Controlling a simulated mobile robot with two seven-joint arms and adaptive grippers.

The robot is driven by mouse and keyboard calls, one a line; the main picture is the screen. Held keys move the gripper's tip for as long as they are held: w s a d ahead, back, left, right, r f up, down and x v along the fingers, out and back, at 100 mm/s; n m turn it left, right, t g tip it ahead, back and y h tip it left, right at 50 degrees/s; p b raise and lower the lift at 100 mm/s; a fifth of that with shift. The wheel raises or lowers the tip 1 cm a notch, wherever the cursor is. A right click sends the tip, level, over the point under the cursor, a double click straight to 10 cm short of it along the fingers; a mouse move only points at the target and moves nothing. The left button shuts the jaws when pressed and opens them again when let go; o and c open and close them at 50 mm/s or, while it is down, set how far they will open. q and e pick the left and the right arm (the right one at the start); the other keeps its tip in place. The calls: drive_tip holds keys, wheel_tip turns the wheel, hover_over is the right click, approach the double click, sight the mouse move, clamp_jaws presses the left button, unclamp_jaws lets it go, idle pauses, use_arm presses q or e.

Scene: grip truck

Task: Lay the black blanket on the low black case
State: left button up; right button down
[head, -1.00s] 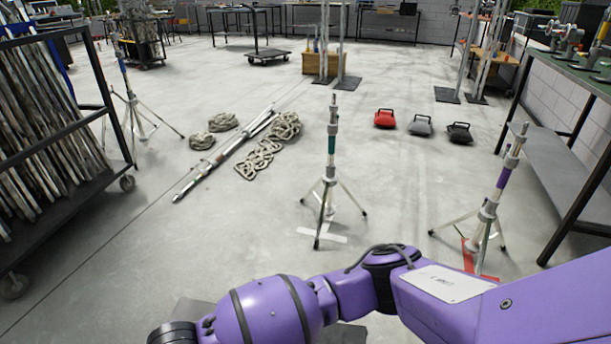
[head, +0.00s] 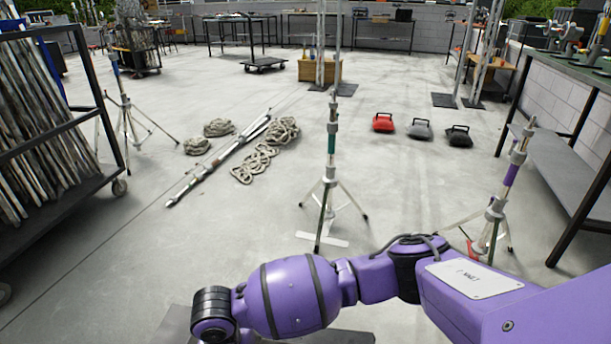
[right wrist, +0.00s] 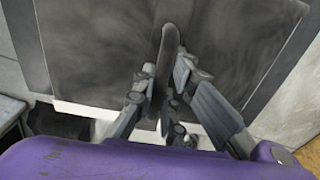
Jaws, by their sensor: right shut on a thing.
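In the right wrist view a dark grey-black sheet (right wrist: 90,55), which looks like the blanket, fills most of the picture. A narrow dark upright fold or strip (right wrist: 168,45) stands out from it. My right gripper (right wrist: 165,78) is shut on this strip, one finger on each side. In the head view a dark flat surface (head: 178,326) shows at the bottom edge, mostly behind my purple right arm. I cannot tell whether it is the blanket or the low case. My right gripper is hidden there. My left gripper is in neither view.
Light stands (head: 330,185) and (head: 497,205) stand in front on spread legs. Red (head: 383,123), grey (head: 420,130) and black (head: 458,137) bags lie beyond. Coiled ropes (head: 256,163) and poles (head: 215,170) lie left of centre. A wheeled rack (head: 70,202) stands left, a bench (head: 556,163) right.

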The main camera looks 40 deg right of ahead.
wheel_tip(320, 180, down, 2)
drive_tip(key=shift+a+f+b, duration=0.15)
drive_tip(key=shift+f+b, duration=0.1)
drive_tip(key=shift+b, duration=0.05)
drive_tip(key=shift+r, duration=0.15)
drive_tip(key=c, duration=2.3)
unclamp_jaws()
drive_tip(key=shift+f, duration=0.25)
drive_tip(key=o, duration=0.5)
drive_tip(key=shift+r, duration=0.2)
wheel_tip(320, 180, up, 12)
drive_tip(key=p, duration=0.4)
drive_tip(key=shift+p, duration=0.4)
